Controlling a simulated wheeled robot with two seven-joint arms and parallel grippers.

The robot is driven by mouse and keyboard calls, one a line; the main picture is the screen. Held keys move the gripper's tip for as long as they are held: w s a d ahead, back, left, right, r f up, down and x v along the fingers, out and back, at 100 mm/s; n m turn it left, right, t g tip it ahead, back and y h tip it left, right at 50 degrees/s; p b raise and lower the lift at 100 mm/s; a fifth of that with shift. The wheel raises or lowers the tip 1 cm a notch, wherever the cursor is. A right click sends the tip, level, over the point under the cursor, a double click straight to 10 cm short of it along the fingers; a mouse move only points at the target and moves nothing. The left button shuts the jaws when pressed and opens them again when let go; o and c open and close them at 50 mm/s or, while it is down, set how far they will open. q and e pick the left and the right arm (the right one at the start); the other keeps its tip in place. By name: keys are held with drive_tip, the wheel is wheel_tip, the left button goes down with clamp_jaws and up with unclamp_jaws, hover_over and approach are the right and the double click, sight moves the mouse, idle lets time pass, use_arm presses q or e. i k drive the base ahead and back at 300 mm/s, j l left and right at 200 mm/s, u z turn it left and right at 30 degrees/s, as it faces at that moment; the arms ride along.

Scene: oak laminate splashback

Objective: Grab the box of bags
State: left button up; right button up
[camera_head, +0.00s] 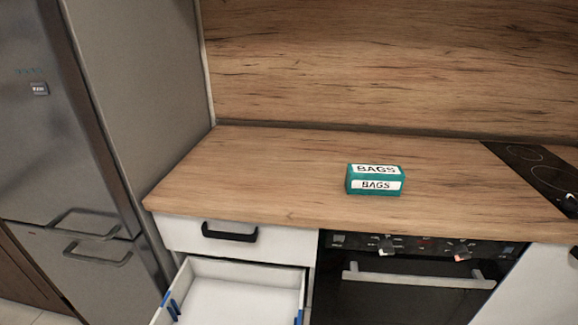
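The box of bags (374,180) is a small teal carton with white labels reading "BAGS" on its top and front. It lies on the wooden countertop (270,175), right of the middle of the view, above the oven and set back from the front edge. Nothing touches it or covers it. Neither of my grippers shows in the head view.
An open, empty-looking white drawer (240,292) with blue parts at its sides juts out below the counter. An oven (405,285) with a bar handle is to its right. A black hob (540,170) lies far right; a steel fridge (60,150) stands left. The countertop around the box is clear.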

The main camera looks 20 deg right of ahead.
sight(371, 179)
drive_tip(key=z, duration=1.4)
drive_tip(key=i+l, duration=0.1)
drive_tip(key=l, duration=0.3)
drive_tip(key=i+l, duration=0.1)
drive_tip(key=l, duration=0.25)
drive_tip(key=i+l+z, duration=0.1)
drive_tip(key=i, duration=0.25)
drive_tip(key=i+j+z, duration=0.1)
drive_tip(key=i, duration=0.2)
